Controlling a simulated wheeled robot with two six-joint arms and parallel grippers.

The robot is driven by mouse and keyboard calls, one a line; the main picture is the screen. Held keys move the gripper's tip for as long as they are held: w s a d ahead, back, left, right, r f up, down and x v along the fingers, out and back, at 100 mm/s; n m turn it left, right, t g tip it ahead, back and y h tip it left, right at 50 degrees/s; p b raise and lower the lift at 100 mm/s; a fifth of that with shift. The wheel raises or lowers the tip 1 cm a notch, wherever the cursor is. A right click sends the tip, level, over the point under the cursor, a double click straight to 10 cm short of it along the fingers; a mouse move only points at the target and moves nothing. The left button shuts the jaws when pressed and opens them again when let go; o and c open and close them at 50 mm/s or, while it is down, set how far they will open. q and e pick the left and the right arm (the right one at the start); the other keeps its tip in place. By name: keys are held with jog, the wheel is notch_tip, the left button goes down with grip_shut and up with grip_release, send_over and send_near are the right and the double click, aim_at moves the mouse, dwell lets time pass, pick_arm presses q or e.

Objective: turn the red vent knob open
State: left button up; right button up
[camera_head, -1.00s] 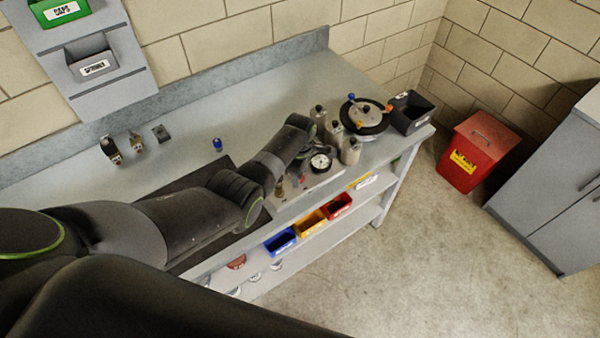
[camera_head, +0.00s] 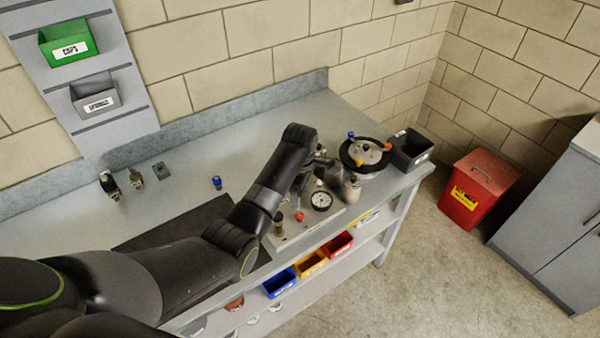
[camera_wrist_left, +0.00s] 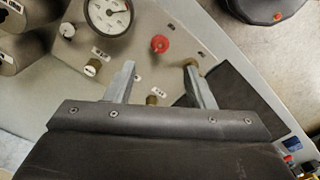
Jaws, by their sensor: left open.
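The red vent knob (camera_head: 299,216) is small and round, on the grey panel (camera_head: 318,226) at the bench's front edge, left of the dial gauge (camera_head: 321,201). In the left wrist view the knob (camera_wrist_left: 159,44) stands just past my left gripper (camera_wrist_left: 160,70), roughly centred between its two fingers. The fingers are apart, with nothing held between them. A brass fitting (camera_wrist_left: 191,64) is close by the right fingertip, and I cannot tell whether they touch. In the head view my arm hides the fingertips. My right gripper is not in view.
The gauge (camera_wrist_left: 108,15) and a white knob (camera_wrist_left: 92,67) are on the panel left of the fingers. A metal cylinder (camera_head: 351,188) and a round black-rimmed unit (camera_head: 365,154) stand behind. Coloured bins (camera_head: 310,262) are below the bench edge.

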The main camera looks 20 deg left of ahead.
pick_arm(q)
notch_tip(320, 180, up, 8)
jog(key=shift+r+b, duration=0.15)
jog(key=shift+b, duration=0.25)
dwell(0.3)
